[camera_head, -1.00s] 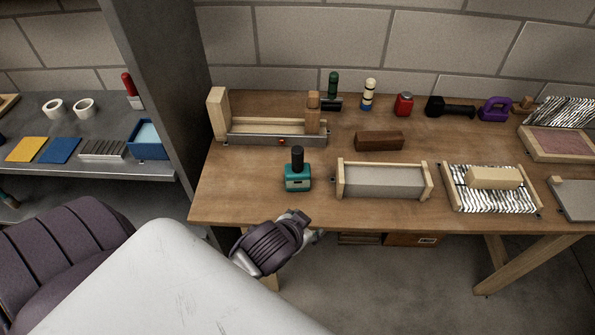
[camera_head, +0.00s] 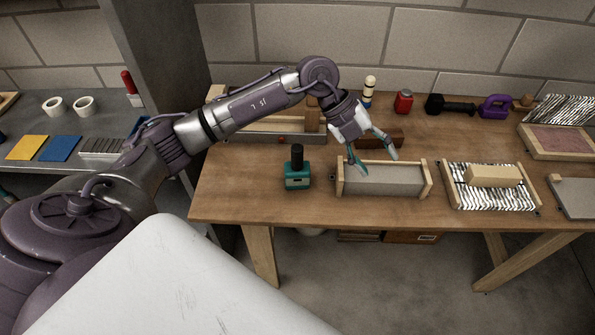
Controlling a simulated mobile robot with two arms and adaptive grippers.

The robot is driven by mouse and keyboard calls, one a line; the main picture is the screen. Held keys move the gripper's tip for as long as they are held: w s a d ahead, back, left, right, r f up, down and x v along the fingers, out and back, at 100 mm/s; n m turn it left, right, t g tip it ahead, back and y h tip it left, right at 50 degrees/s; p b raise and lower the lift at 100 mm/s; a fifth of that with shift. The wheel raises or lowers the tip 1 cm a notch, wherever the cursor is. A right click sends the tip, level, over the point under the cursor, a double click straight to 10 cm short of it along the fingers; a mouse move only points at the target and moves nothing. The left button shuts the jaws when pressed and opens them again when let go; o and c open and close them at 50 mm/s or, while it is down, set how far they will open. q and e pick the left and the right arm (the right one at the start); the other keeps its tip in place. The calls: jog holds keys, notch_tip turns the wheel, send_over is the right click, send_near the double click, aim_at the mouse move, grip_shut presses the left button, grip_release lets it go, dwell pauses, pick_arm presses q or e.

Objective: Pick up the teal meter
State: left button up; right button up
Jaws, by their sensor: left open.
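The teal meter (camera_head: 297,179) stands upright near the front left of the wooden table, with a black knob-like top. My left gripper (camera_head: 377,166) is open and empty, pointing down, to the right of the meter and apart from it. Its fingertips appear over the back part of a wooden-ended grey block tray (camera_head: 385,181). My left arm reaches in from the left and passes behind the meter in the picture, hiding part of the long wooden frame. My right gripper is not in view.
A brown block (camera_head: 393,137) lies behind the gripper. A foil-lined tray (camera_head: 488,203) stands to the right. A red canister (camera_head: 403,103), a black dumbbell-like thing (camera_head: 450,107) and a purple thing (camera_head: 494,107) line the back. Bare tabletop (camera_head: 239,197) lies left of the meter.

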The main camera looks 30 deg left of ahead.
pick_arm(q)
jog(key=w+a+n+y, duration=0.15)
jog(key=a+y, duration=0.35)
jog(key=a, duration=0.8)
jog(key=r+n+g+y, duration=0.1)
jog(key=r+n+y, duration=0.1)
jog(key=n+y, duration=0.1)
send_over(297, 156)
jog(key=w+a, duration=0.1)
jog(key=w, duration=0.1)
notch_tip(297, 156, down, 8)
jog(key=shift+a+r+p, duration=0.1)
jog(key=shift+r+p, duration=0.15)
jog(key=shift+p, duration=0.7)
jog(key=shift+f, duration=0.25)
jog(key=shift+s+f+m+p, duration=0.15)
jog(key=shift+f+m+p, duration=0.1)
jog(key=shift+f+p, duration=0.3)
jog(key=f, duration=0.2)
jog(key=f+p, duration=0.1)
jog(key=shift+s+f, duration=0.2)
jog(key=shift+f, duration=0.55)
jog(key=shift+c, duration=0.4)
